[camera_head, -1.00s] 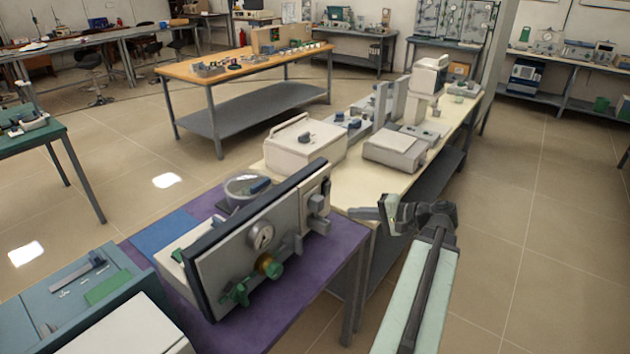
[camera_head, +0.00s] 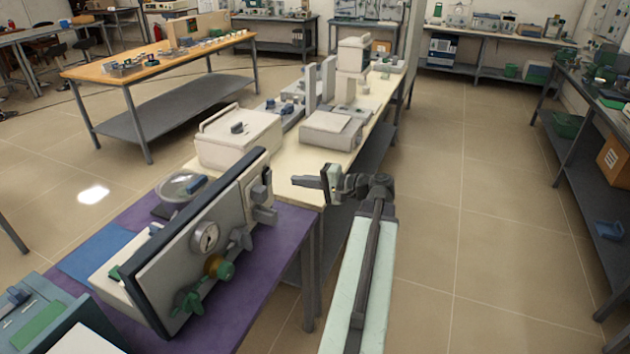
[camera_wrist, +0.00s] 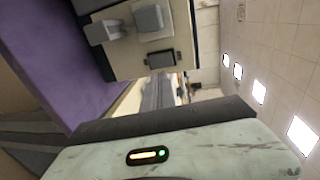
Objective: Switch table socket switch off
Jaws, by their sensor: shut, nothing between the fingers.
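My gripper (camera_head: 306,183) is shut and empty. In the head view it points left, over or near the front end of the cream table (camera_head: 350,152), beside the purple-topped table (camera_head: 275,232). A grey panel device (camera_head: 180,266) with a dark frame, a round gauge and green knobs stands on the purple table, left of my gripper. Grey blocks (camera_head: 264,208) stick out near its right edge. The wrist view shows grey blocks (camera_wrist: 148,18) and a dark handle (camera_wrist: 160,58) on a panel. I cannot tell which part is the table socket switch.
A cream box (camera_head: 238,140) and a flat grey device (camera_head: 330,131) stand on the cream table. A round glass dish (camera_head: 181,185) sits behind the panel. A wooden-topped table (camera_head: 150,66) is at the back left. The tiled floor (camera_head: 460,200) to the right is clear.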

